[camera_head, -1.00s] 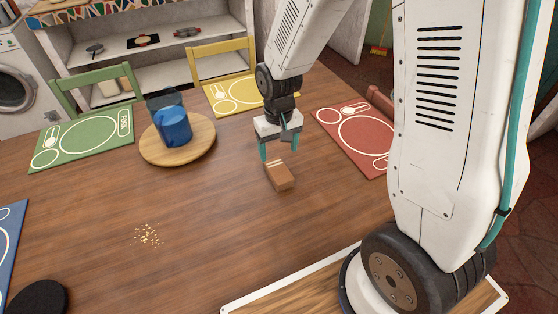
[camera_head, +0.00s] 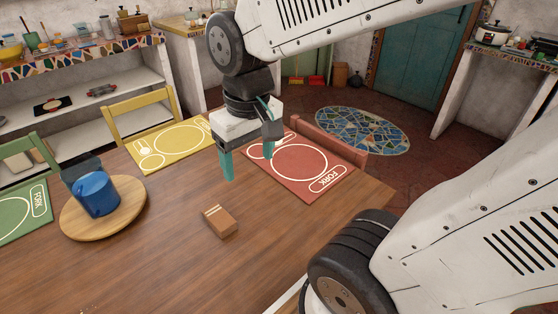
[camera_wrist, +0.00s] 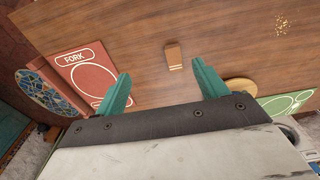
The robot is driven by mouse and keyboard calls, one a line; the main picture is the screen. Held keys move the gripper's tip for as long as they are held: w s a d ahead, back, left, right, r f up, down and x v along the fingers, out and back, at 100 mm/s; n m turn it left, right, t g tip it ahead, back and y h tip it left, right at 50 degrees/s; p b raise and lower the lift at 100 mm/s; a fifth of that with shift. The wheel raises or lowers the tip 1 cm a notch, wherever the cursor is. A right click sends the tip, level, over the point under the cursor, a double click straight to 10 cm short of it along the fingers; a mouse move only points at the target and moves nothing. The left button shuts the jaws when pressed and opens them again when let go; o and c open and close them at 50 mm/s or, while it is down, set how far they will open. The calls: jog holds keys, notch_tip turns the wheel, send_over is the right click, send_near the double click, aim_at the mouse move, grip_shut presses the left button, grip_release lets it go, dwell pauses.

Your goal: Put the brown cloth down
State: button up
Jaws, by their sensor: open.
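The brown cloth (camera_head: 220,221) is a small folded block with pale stripes at one end. It lies on the wooden table, apart from my gripper. It also shows in the wrist view (camera_wrist: 173,56), beyond and between the two fingers. My gripper (camera_head: 248,165) has teal fingers spread apart with nothing between them. It is raised above the table, behind the cloth in the head view and close to the red placemat. The fingers also show in the wrist view (camera_wrist: 160,85).
A red placemat (camera_head: 300,165), a yellow placemat (camera_head: 170,143) and a green placemat (camera_head: 22,212) lie along the table edges, with chairs behind. Crumbs (camera_wrist: 283,22) lie on the table. Bare table surrounds the cloth.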

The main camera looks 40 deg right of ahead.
jog(key=s+r, duration=0.3)
jog(key=s, duration=0.4)
jog(key=shift+s+d, duration=0.3)
jog(key=shift+d, duration=0.05)
jog(key=shift+o, duration=0.5)
dwell(0.4)
